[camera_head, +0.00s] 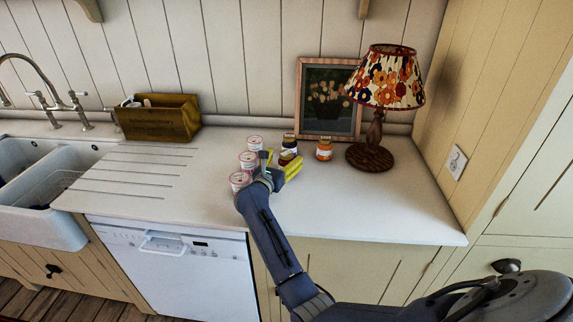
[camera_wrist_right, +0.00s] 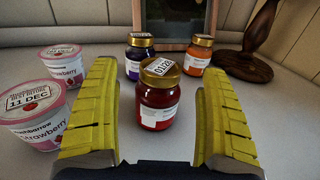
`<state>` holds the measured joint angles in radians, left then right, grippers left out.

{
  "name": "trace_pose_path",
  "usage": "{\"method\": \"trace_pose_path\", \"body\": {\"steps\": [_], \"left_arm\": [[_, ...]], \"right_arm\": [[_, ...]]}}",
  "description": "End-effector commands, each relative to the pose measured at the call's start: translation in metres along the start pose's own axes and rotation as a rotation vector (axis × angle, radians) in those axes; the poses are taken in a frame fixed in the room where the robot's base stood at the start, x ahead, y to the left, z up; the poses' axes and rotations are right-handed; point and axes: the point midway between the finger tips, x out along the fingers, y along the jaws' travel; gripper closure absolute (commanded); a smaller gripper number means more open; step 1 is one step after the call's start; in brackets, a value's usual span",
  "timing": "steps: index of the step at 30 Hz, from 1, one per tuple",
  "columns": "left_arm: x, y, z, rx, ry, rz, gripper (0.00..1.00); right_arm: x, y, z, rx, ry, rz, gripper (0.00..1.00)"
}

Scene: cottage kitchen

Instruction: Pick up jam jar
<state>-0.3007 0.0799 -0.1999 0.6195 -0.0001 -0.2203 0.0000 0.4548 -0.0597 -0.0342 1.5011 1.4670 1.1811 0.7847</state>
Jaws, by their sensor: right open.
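A dark red jam jar with a gold lid (camera_wrist_right: 159,95) stands upright on the counter, just ahead of and between the fingers of my right gripper (camera_wrist_right: 160,115) in the wrist view. My right gripper also shows in the head view (camera_head: 276,165); its yellow fingers are open and empty, and they partly hide the red jar there. A purple jar (camera_wrist_right: 139,55) and an orange jar (camera_wrist_right: 197,53) stand behind it; the orange jar also shows in the head view (camera_head: 324,150). My left gripper is not in view.
Several pink-and-white strawberry pots (camera_wrist_right: 63,66) stand left of my right gripper. A picture frame (camera_head: 328,98) leans on the back wall beside a floral lamp (camera_head: 385,85). A wooden box (camera_head: 158,117) and a sink (camera_head: 45,228) are at left. The right front counter is clear.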

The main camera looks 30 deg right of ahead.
Motion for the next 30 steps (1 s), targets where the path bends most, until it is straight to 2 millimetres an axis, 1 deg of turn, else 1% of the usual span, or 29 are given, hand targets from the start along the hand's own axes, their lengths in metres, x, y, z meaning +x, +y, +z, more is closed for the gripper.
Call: {"method": "trace_pose_path", "body": {"steps": [3,6,15,30], "left_arm": [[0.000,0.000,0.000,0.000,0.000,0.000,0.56],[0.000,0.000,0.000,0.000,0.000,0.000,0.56],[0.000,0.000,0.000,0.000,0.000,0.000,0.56],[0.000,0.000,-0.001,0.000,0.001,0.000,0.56]], "right_arm": [[0.012,0.000,0.000,-0.002,-0.001,-0.001,0.20],[0.018,0.000,0.000,-0.001,-0.001,-0.001,0.20],[0.019,0.000,0.000,-0.001,0.000,0.000,0.19],[0.019,0.000,0.000,-0.001,0.000,0.000,0.78]]}}
